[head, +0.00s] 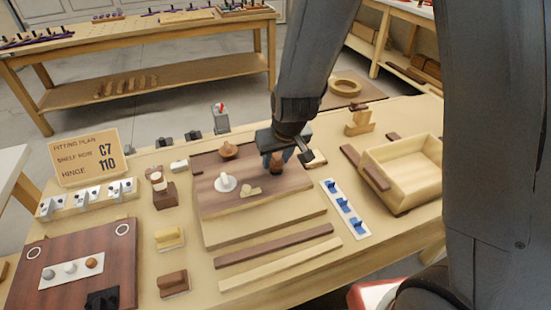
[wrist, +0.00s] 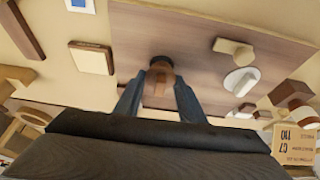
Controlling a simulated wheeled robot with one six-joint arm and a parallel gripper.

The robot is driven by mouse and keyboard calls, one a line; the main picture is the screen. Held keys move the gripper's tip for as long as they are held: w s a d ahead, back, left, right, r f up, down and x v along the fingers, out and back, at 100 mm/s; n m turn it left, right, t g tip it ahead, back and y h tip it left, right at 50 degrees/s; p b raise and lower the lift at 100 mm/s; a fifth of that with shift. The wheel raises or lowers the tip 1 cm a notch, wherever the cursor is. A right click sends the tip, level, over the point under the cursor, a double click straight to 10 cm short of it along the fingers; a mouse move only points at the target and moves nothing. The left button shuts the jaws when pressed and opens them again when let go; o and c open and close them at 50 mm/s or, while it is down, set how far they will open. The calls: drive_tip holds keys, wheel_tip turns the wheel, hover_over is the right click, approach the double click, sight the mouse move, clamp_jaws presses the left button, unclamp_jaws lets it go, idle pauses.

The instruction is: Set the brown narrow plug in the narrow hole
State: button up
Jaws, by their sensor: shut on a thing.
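My gripper (head: 277,160) is over the right part of a brown board (head: 205,190) on the bench. In the wrist view its two fingers (wrist: 158,95) are closed on a brown plug (wrist: 160,76), with a dark rounded end beyond the fingertips. In the head view the plug (head: 276,169) shows just below the fingers, close to the board; I cannot tell whether it touches. A white knobbed piece (head: 225,184), a beige piece (head: 250,191) and a brown knobbed piece (head: 228,151) are also on the board. I cannot make out the narrow hole; the plug and fingers may hide it.
A wooden tray (head: 404,190) stands at the right, beside a white strip with blue clips (head: 345,208). Two long bars (head: 275,245) lie in front of the board. A sign (head: 87,157) and a dark red panel (head: 60,240) are at the left.

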drive_tip(key=shift+f+b, duration=0.65)
drive_tip(key=shift+b, duration=0.05)
idle(0.5)
drive_tip(key=o, duration=1.3)
drive_tip(key=shift+r, duration=0.1)
drive_tip(key=shift+r+p, duration=3.7)
drive_tip(key=shift+p, duration=0.15)
drive_tip(key=s+d+r+m+g, duration=0.1)
drive_tip(key=s+d+r, duration=0.1)
drive_tip(key=s+d, duration=0.3)
drive_tip(key=s+d+r+m+g+b, duration=0.1)
drive_tip(key=s+d+r, duration=0.1)
drive_tip(key=s+d, duration=0.2)
drive_tip(key=s+d+r+m+h, duration=0.1)
drive_tip(key=s+d+r, duration=0.1)
drive_tip(key=s+d, duration=0.3)
drive_tip(key=shift+s+d+g+b, duration=0.3)
drive_tip(key=shift+s+g+b, duration=0.1)
drive_tip(key=shift+s, duration=0.1)
